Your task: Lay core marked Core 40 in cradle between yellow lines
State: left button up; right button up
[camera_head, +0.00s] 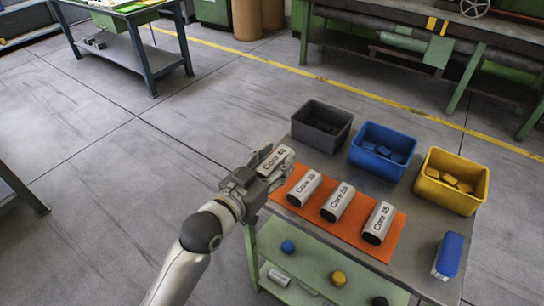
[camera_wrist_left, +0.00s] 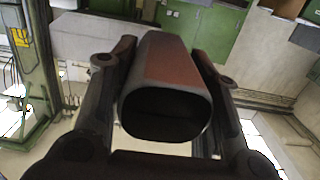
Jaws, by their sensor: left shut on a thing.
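My left gripper (camera_head: 262,172) is shut on a grey-white core marked Core 40 (camera_head: 277,158), held above the left end of the grey table. In the left wrist view the core (camera_wrist_left: 172,62) sits between the two fingers, its dark hollow end facing the camera. Three other labelled cores lie on an orange mat (camera_head: 393,246): a left one (camera_head: 305,187), a middle one (camera_head: 338,201) and a right one marked Core 45 (camera_head: 379,222). Two small yellow marks (camera_head: 431,23) show on the green machine at the back right. I cannot make out a cradle there. My right gripper is not in view.
A dark bin (camera_head: 321,143), a blue bin (camera_head: 379,168) and a yellow bin (camera_head: 453,199) stand along the table's back. A blue block-like object (camera_head: 448,256) is at its right. Balls lie on the green lower shelf (camera_head: 308,268). Open floor lies left and behind.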

pick_arm(q)
jog(key=s+r, duration=0.3)
jog(key=s, duration=0.3)
jog(key=s+a+f+n+t+y, duration=0.1)
jog(key=a+f+n+t+y, duration=0.3)
jog(key=a, duration=0.6)
jog(key=s+a+r+n+g+y, duration=0.1)
jog(key=a+n+y, duration=0.2)
jog(key=a+y, duration=0.45)
jog(key=s+a+f+h, duration=0.1)
jog(key=s+a+f, duration=0.2)
jog(key=s, duration=0.5)
jog(key=shift+f, duration=0.35)
jog(key=shift+w+d+h, duration=0.1)
jog(key=shift+h, duration=0.25)
